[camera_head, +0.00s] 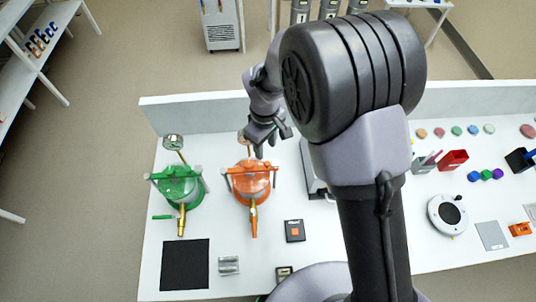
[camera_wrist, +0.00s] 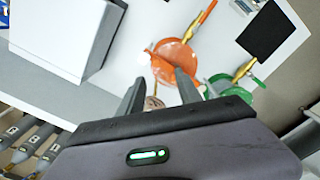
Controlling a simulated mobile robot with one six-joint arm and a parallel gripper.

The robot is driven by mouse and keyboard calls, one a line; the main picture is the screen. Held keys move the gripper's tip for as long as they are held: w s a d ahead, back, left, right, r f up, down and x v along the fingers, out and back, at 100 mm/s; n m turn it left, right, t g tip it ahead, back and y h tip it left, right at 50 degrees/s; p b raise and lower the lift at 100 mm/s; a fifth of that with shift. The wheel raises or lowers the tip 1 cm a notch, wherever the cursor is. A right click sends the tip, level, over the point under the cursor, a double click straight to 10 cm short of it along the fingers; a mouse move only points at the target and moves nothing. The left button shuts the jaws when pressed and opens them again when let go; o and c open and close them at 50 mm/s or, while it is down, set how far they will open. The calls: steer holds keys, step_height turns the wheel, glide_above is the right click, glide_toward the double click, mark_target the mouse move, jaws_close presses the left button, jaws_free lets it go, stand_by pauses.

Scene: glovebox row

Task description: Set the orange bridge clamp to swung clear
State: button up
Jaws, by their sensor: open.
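The orange vessel (camera_head: 252,188) stands on the white bench, with a brass fitting at its front and a round gauge behind it. Its orange bridge clamp (camera_head: 246,171) appears to lie across the lid, with grey ends at both sides. My gripper (camera_head: 264,143) is open and empty, above and just behind the vessel's right side. In the wrist view, the orange vessel (camera_wrist: 178,52) lies beyond my open fingers (camera_wrist: 158,88). The fingers look apart from the clamp, and the clamp's outline is hard to make out there.
A similar green vessel (camera_head: 181,190) stands to the left, with a green bar (camera_head: 162,217) nearby. A black mat (camera_head: 185,264), a grey block (camera_head: 229,265) and a dark box with an orange face (camera_head: 295,231) lie in front. My arm hides the bench's middle.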

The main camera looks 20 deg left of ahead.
glide_above(267, 163)
steer(key=f, duration=0.5)
steer(key=shift+w+f, duration=0.35)
steer(key=f, duration=0.2)
steer(key=s+f, duration=0.1)
steer(key=f, duration=0.1)
steer(key=shift+p, duration=0.3)
steer(key=shift+w+f, duration=0.35)
steer(key=shift+s+r, duration=0.1)
steer(key=shift+s, duration=0.1)
steer(key=c, duration=0.4)
jaws_close()
